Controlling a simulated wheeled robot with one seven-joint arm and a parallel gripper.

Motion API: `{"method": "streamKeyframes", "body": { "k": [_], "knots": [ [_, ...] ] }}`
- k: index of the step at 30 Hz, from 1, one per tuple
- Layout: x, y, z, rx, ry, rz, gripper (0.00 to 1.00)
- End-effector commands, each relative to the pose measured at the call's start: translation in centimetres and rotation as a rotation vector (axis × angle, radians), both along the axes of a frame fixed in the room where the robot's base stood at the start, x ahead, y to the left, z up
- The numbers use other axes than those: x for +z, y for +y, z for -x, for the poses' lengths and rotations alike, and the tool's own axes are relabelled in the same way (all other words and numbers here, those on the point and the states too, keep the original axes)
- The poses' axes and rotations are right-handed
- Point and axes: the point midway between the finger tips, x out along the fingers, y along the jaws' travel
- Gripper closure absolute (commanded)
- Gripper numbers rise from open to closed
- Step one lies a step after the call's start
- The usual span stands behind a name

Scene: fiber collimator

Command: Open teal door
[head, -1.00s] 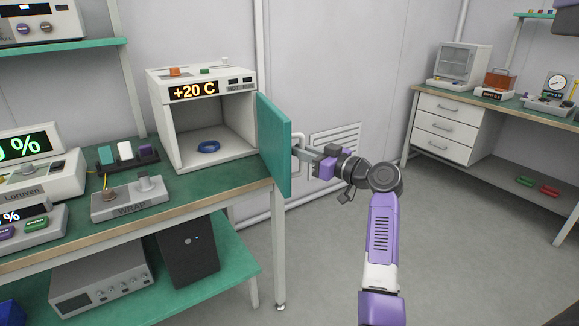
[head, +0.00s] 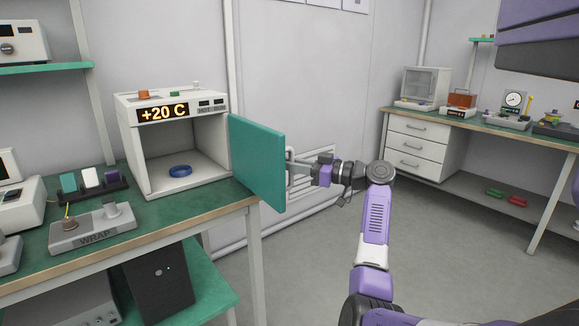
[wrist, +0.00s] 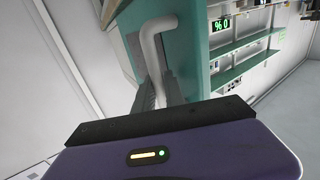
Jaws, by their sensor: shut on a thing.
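The teal door (head: 257,160) of the white chamber stands swung wide open to the right of the opening in the head view. Its pale bent handle (wrist: 157,40) shows in the wrist view between my gripper's fingers. My gripper (head: 302,170) is at the door's far side, shut on the handle. In the wrist view the fingers (wrist: 158,92) close around the handle's lower part. The white chamber (head: 180,140) shows "+20 C" on its display, and a blue ring (head: 180,171) lies inside on its floor.
The chamber stands on a teal bench (head: 150,235) with a "WRAP" device (head: 92,229) in front of it. A second bench with white drawers (head: 415,145) is at the right. The grey floor between the benches is clear.

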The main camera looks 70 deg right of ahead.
Motion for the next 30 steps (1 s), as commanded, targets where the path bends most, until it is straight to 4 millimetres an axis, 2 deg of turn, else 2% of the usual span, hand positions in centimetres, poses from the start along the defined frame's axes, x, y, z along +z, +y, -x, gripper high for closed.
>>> {"method": "streamKeyframes", "body": {
  "k": [2,3,5,6,17,30],
  "knots": [
    [-0.5,-0.2,0.4,-0.005,0.006,-0.008,1.0],
    [-0.5,-0.2,0.4,-0.005,0.006,-0.008,0.78],
    [-0.4,-0.2,0.4,-0.005,0.005,-0.007,0.66],
    [-0.4,-0.2,0.4,-0.005,0.004,-0.006,0.64],
    [-0.1,-0.2,0.8,-0.005,0.002,-0.003,0.64],
    [-0.2,-0.3,7.1,-0.006,0.002,-0.004,0.64]
  ]
}}
